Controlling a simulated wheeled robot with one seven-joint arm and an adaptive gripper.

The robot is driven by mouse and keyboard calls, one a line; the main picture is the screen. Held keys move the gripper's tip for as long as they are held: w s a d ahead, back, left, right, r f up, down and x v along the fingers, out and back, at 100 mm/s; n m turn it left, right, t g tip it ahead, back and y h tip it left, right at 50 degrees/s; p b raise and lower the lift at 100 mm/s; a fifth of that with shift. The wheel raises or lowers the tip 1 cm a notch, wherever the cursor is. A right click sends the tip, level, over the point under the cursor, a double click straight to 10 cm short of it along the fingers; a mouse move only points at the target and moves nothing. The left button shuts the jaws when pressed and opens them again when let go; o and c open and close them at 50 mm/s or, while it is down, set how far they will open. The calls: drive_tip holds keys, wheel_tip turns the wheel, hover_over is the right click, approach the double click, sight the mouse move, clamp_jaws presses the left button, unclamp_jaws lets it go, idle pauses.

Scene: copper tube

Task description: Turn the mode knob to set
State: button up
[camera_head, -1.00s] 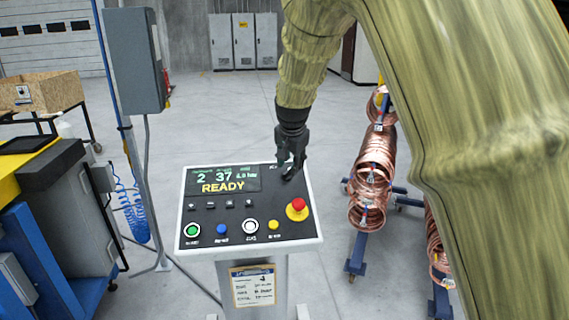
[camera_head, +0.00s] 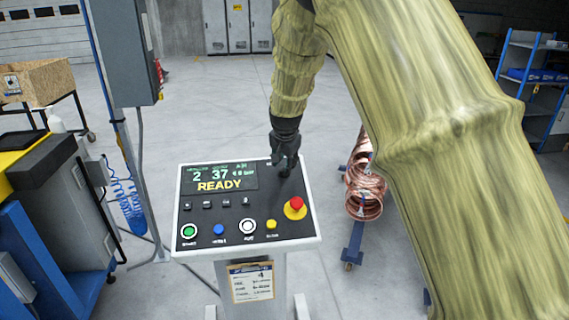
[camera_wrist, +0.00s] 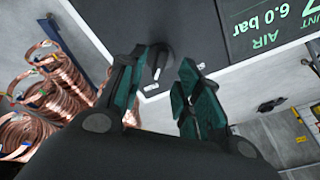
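The control panel (camera_head: 265,207) has a dark face, and its display (camera_head: 219,178) reads READY. The mode knob (camera_wrist: 160,66) is a small dark knob with a pale mark, near the panel's edge in the wrist view. In the head view my gripper mostly hides it at the panel's upper right. My gripper (camera_head: 285,163) points down over that corner. In the wrist view my gripper (camera_wrist: 165,62) is open, with the knob in the gap between its fingertips. I cannot tell whether either finger touches it. The knob's labels are not readable.
A red emergency button (camera_head: 296,203) stands on the panel just below my gripper. Several push buttons, including a green-ringed one (camera_head: 189,232), line the front. Copper coils (camera_head: 362,190) stand on a rack at right. A grey box (camera_head: 121,52) is on a post at left.

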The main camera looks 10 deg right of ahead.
sight(284, 167)
drive_tip(key=shift+p+x, duration=0.65)
drive_tip(key=shift+x, duration=1.1)
clamp_jaws()
